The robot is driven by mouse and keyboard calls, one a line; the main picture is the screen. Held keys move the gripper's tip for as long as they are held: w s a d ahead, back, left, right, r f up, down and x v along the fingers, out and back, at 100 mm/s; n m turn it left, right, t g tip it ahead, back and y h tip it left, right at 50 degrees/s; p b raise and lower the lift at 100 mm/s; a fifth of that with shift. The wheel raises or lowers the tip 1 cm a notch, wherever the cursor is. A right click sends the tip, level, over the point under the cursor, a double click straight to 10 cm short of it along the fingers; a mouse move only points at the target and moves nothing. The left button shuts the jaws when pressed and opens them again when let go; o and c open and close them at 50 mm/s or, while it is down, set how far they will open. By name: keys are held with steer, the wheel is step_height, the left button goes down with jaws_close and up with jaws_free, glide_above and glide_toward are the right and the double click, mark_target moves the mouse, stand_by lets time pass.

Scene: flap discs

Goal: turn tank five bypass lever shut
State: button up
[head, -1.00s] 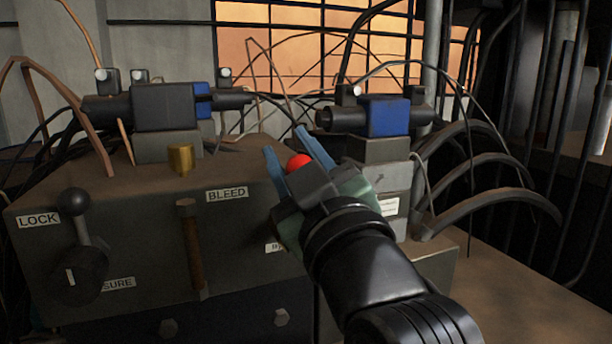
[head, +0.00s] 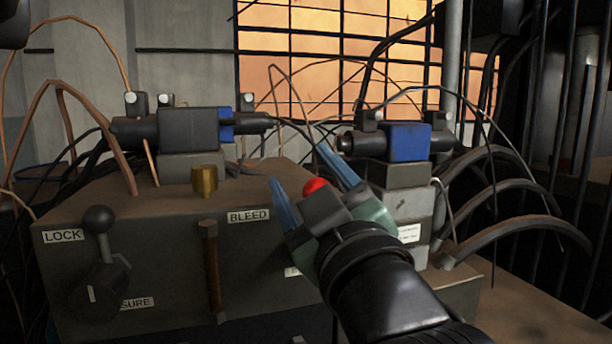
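A red ball knob (head: 314,186) shows between the blue fingers of my gripper (head: 298,162). The fingers stand apart with visible space around the knob, so my gripper is open. The gripper body hides whatever the knob sits on, so I cannot tell how that lever is turned. A black-knobbed lever (head: 100,220) stands upright on the left of the block's front, between the signs LOCK (head: 62,236) and one ending in SURE (head: 137,303). No tank number is readable.
The dark block (head: 150,260) carries a BLEED sign (head: 248,216), a brass knob (head: 204,181) and an upright rusty bar (head: 212,270). Valves with blue parts (head: 404,141) stand behind. Thick hoses (head: 510,225) curve at the right, and thin pipes cross the back.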

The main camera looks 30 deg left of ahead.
steer(key=b+v, duration=0.1)
steer(key=v, duration=1.2)
steer(key=d+r+m+t+h, duration=1.2)
steer(key=d+m+t+h, duration=0.15)
steer(key=m+h, duration=0.4)
step_height(320, 180, up, 30)
steer(key=p, duration=3)
steer(key=shift+w+t+y, duration=0.2)
steer(key=shift+t+y, duration=0.15)
steer(key=shift+a, duration=0.15)
